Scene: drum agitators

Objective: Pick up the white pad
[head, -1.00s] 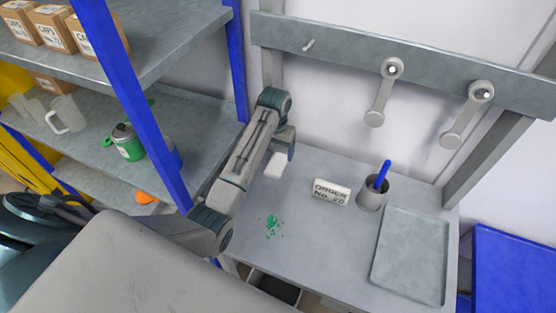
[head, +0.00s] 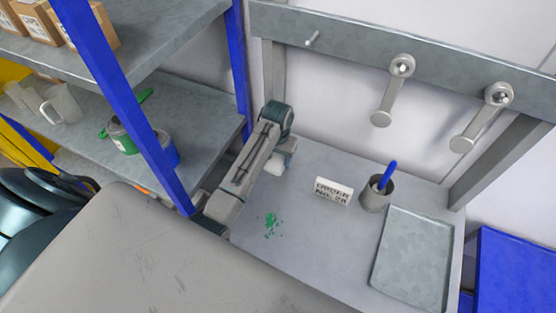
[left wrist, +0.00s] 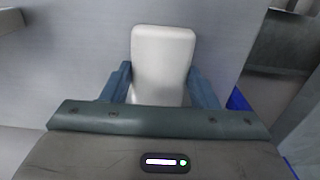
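The white pad (left wrist: 161,60) shows in the left wrist view between the two blue-grey fingers of my left gripper (left wrist: 160,88). The fingers lie against its two sides with no clear gap. In the head view the pad (head: 274,168) is small and partly hidden by my left gripper (head: 283,160), low over the back left of the grey worktable (head: 310,235). I cannot tell whether the pad still touches the tabletop. My right gripper is not in view.
An order sign (head: 334,190), a grey cup (head: 376,194) with a blue stick and a grey tray (head: 413,255) stand to the right. Green specks (head: 271,224) mark the table. A blue-posted shelf (head: 175,90) is close on the left. A rail with hooks (head: 400,45) runs behind.

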